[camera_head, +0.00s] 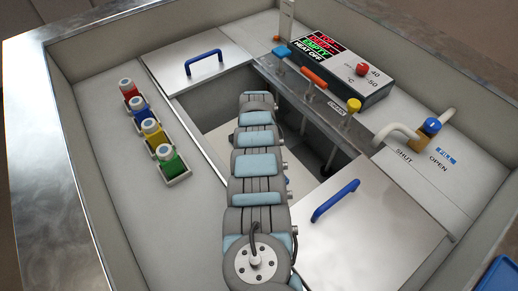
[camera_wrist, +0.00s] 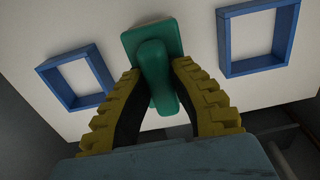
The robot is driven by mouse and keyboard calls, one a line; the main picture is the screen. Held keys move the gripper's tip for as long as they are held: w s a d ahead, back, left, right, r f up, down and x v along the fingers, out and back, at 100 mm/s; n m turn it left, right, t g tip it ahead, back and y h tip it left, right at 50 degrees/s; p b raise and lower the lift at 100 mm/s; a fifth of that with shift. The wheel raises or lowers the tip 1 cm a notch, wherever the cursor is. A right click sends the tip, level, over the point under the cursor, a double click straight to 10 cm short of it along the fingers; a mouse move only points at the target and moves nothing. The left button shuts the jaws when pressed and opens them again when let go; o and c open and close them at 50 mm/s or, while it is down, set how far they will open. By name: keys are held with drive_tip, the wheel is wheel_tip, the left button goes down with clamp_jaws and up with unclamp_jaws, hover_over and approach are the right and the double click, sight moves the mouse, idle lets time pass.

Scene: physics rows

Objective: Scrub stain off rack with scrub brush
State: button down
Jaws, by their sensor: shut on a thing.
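My gripper (camera_wrist: 158,70) shows in the wrist view with its two yellow, ridged fingers closed on the handle of a green scrub brush (camera_wrist: 151,37). The brush has a flat green block at its far end. It is over a pale flat surface (camera_wrist: 185,15) that bears blue square frames; I cannot tell if this surface is the rack, or whether the brush touches it. No stain can be made out. In the head view my arm reaches down into the dark opening, and my gripper and the brush are hidden.
Metal covers with blue handles lie at the upper left (camera_head: 196,58) and lower right (camera_head: 365,225) of the opening. Several coloured bottles (camera_head: 142,116) stand in a row at left. A control box (camera_head: 340,65), coloured levers (camera_head: 314,78) and a bent pipe valve (camera_head: 428,127) are on the right.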

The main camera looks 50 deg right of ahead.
drive_tip(key=shift+a, duration=0.3)
drive_tip(key=shift+r+p, duration=0.15)
drive_tip(key=shift+p, duration=0.15)
drive_tip(key=shift+r+p, duration=0.8)
drive_tip(key=shift+r, duration=0.2)
